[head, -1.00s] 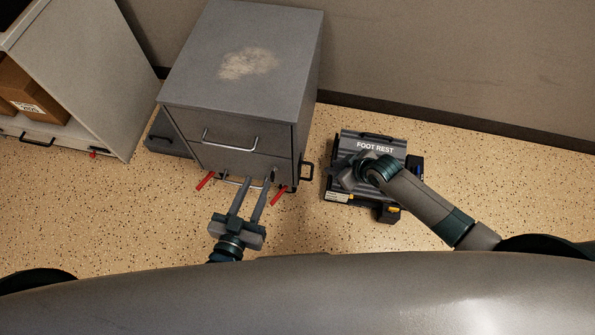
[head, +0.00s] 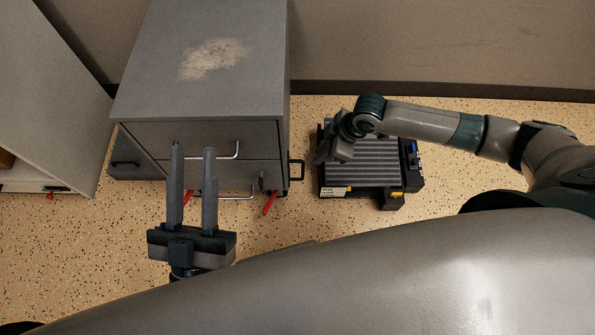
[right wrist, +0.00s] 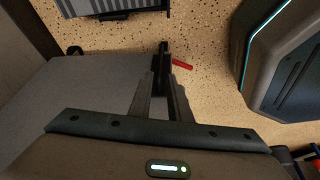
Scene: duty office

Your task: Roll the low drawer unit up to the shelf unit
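The low drawer unit (head: 222,95) is grey, with a worn pale patch on top, two drawers with bar handles and red levers at its base. A black loop handle (head: 297,170) is on its right side. The shelf unit (head: 50,110) stands at the left edge, apart from the drawer unit. My left gripper (head: 193,152) is open and empty, its fingers overlapping the drawer front in the picture. My right gripper (head: 325,153) appears just right of the loop handle. In the right wrist view its fingertips (right wrist: 164,50) look close together by something black; its grip is unclear.
The foot rest (head: 365,170) lies on the floor right of the drawer unit, partly under my right arm. A low grey box (head: 130,165) sits between shelf and drawer unit. The wall (head: 430,40) is behind. Speckled floor (head: 90,235) is open at lower left.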

